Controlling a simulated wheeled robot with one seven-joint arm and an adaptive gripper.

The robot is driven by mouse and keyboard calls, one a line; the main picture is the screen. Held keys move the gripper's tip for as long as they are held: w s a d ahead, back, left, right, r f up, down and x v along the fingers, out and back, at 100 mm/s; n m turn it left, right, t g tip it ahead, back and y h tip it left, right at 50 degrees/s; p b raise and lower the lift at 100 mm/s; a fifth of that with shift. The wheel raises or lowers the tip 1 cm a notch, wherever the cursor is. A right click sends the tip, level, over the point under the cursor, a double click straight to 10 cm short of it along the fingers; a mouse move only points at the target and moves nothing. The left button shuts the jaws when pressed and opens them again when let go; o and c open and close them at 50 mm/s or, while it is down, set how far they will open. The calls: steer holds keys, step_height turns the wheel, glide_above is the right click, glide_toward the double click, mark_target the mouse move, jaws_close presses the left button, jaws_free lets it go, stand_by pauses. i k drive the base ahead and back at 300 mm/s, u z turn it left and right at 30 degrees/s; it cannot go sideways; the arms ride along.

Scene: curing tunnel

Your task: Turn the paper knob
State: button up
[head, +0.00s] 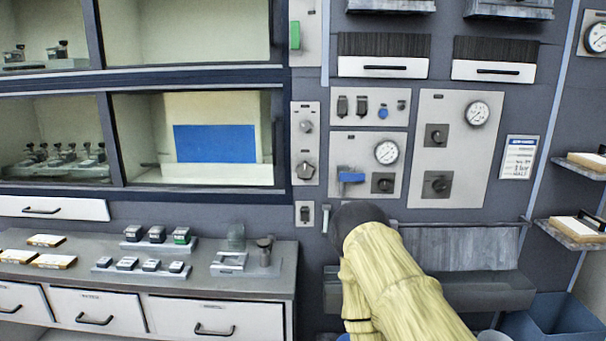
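Several dark knobs show on the wall panels in the head view, and no readable label tells which is the paper knob. One knob (305,170) is on the narrow panel beside the window. A square-based knob (383,183) sits under a gauge, beside a blue handle (350,177). An upper knob (436,135) and a lower knob (437,184) are on the right panel. My arm, in a yellow sleeve, reaches up from the bottom. Its dark end (357,216) is just below the blue-handle panel. My gripper's fingers are hidden or too unclear to make out; contact cannot be told.
A grey counter (210,280) with small blocks and stands is at the left, above white drawers. A grey ledge (485,290) lies behind my arm, with a blue bin (555,320) at lower right. Shelves (575,232) stick out at the right.

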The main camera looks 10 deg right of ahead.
mark_target(304, 170)
steer(key=u, duration=1.5)
steer(key=i, duration=1.3)
steer(key=z, duration=1.9)
